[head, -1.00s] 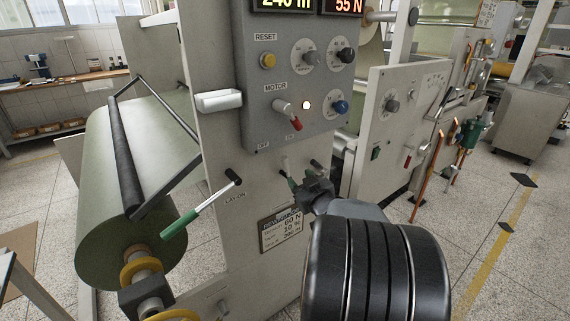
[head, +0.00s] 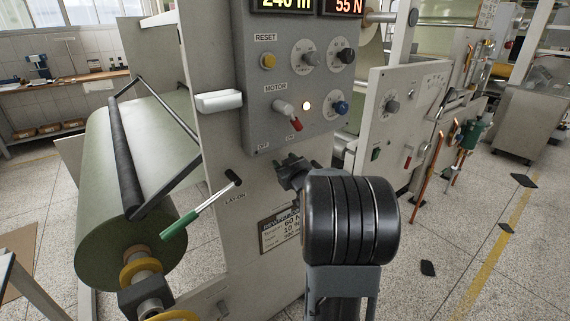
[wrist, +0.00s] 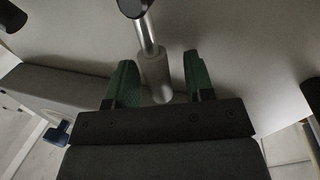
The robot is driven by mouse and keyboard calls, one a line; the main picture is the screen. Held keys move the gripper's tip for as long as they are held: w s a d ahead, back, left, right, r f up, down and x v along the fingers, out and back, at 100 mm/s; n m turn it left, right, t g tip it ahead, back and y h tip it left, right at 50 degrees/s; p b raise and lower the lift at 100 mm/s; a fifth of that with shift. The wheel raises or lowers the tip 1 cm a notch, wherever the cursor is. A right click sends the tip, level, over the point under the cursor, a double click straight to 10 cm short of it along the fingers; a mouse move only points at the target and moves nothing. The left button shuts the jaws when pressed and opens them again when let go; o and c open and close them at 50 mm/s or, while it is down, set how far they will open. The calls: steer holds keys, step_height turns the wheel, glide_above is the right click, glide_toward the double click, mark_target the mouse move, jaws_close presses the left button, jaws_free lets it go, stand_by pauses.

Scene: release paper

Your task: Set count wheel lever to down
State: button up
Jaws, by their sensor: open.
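A short lever (wrist: 155,62) with a bright metal rod and a pale grey handle shows in the wrist view. Its dark pivot is at the top edge, and its handle end lies between my green finger pads. I take it to be the count wheel lever, but no label for it is readable. My gripper (wrist: 160,80) is open around the handle, with a gap visible on the right side and a smaller one on the left. In the head view my gripper (head: 290,170) is just below the control panel and hides this lever.
The grey control panel (head: 262,95) with knobs and a red motor switch (head: 295,123) is just above my gripper. The green-handled LAY-ON lever (head: 200,212) is to the left. A placard (head: 278,230) is below. A dark-tipped part (wrist: 311,92) is at the wrist view's right edge.

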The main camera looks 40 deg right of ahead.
jaws_close()
stand_by(0.3)
